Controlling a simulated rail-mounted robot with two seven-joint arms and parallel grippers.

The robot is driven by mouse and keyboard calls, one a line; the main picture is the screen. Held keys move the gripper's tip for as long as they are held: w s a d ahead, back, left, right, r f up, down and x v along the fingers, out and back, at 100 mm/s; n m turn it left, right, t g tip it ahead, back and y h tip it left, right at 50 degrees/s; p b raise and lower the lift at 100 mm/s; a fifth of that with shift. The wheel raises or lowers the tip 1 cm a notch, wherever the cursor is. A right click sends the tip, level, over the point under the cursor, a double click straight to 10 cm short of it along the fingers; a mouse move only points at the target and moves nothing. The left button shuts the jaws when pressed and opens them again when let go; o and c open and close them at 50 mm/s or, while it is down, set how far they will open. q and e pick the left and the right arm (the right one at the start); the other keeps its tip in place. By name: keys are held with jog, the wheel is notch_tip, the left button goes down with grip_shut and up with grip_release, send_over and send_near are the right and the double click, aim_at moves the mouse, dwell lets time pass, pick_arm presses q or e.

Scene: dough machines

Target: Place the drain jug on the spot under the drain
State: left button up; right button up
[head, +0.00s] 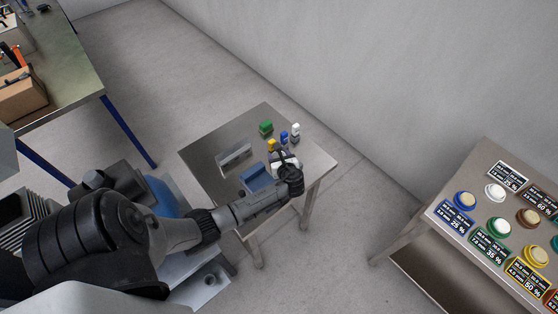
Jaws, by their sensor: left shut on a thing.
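My left arm reaches from the lower left across to a small metal table (200,152). My left gripper (284,161) is over the table's right part, shut on a small white thing that is mostly hidden by the fingers and wrist. I cannot tell whether this is the drain jug. A blue block-like thing (256,179) sits on the table just left of the gripper. I cannot make out the drain or the spot under it. My right gripper is not in view.
Small green (266,128), yellow (272,145), blue (284,136) and white (295,129) things stand behind the gripper. A grey upright plate (236,157) is left of it. A table (405,238) with coloured round containers and labels stands right. A workbench (72,75) is upper left.

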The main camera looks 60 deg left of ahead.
pick_arm(q)
jog(key=w+d+r+m+t+h, duration=0.3)
jog(key=d+r+m+t+h, duration=0.25)
jog(key=d+r, duration=0.85)
jog(key=w+d+r+m+t+h, duration=0.2)
jog(key=d+r+m+t+h, duration=0.45)
jog(key=d, duration=1.15)
jog(key=s+r+n+g+y+p, duration=0.1)
jog(key=s+r+y+p, duration=0.1)
jog(key=r+p, duration=0.6)
jog(key=s+r+n+g+y+p, duration=0.1)
jog(key=s+r+g+y+p, duration=0.1)
jog(key=r+p, duration=0.6)
notch_tip(320, 180, up, 4)
jog(key=shift+s+d+r+y, duration=0.1)
jog(key=shift+s+d+y, duration=0.1)
jog(key=shift+s+y, duration=0.4)
